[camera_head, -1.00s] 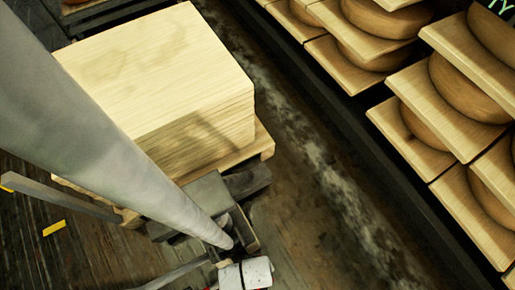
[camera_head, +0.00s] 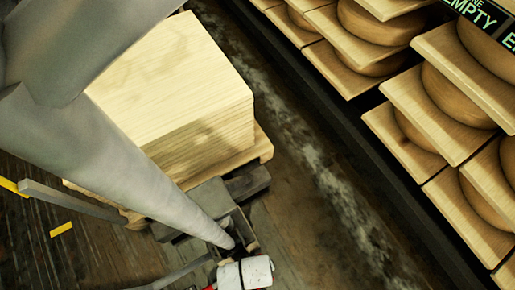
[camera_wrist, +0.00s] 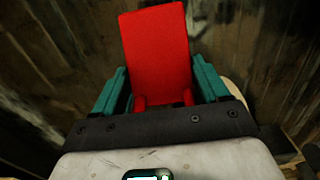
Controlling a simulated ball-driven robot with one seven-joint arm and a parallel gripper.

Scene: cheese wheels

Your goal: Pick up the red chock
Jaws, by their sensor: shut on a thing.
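The red chock (camera_wrist: 155,42) is a bright red block that fills the upper middle of the wrist view. My gripper (camera_wrist: 161,78) has a teal finger on each side of it and is shut on it. Whether the chock is clear of the floor I cannot tell. In the head view my gripper (camera_head: 246,274) shows as a white-and-dark end at the bottom edge, just beyond my grey arm. Only a small bit of red shows beside it there.
Shelves on the right hold several cheese wheels (camera_head: 458,92) on boards. A dark worn floor strip (camera_head: 330,190) lies clear between them. A yellow floor mark (camera_head: 61,229) is at left.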

